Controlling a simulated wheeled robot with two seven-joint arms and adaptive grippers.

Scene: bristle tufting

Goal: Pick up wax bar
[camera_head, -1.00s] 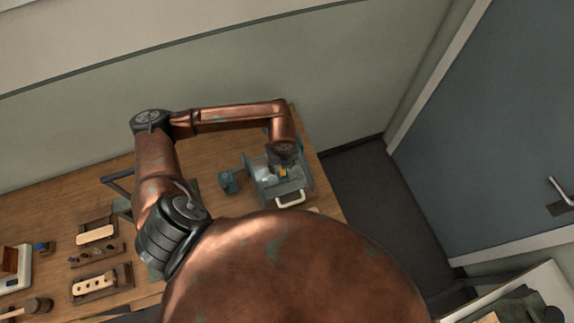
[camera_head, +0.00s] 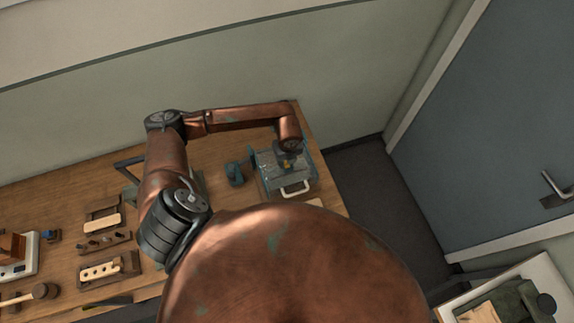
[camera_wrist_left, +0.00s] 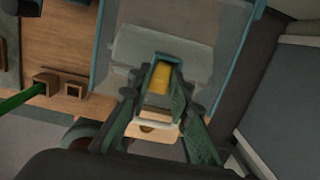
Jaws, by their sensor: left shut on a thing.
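The wax bar is a small yellow block; in the left wrist view the wax bar (camera_wrist_left: 161,76) sits between the fingertips of my left gripper (camera_wrist_left: 163,68). My left gripper is shut on it. I cannot tell how far the bar is above the panel. My right gripper is not in view.
A teal cup-like item (camera_head: 235,174) stands just left of the device. Wooden holders (camera_head: 108,270), a mallet (camera_head: 42,291) and a white-based unit (camera_head: 20,262) lie at the table's left. The table (camera_head: 60,215) ends just right of the device. A crate (camera_head: 540,272) is at lower right.

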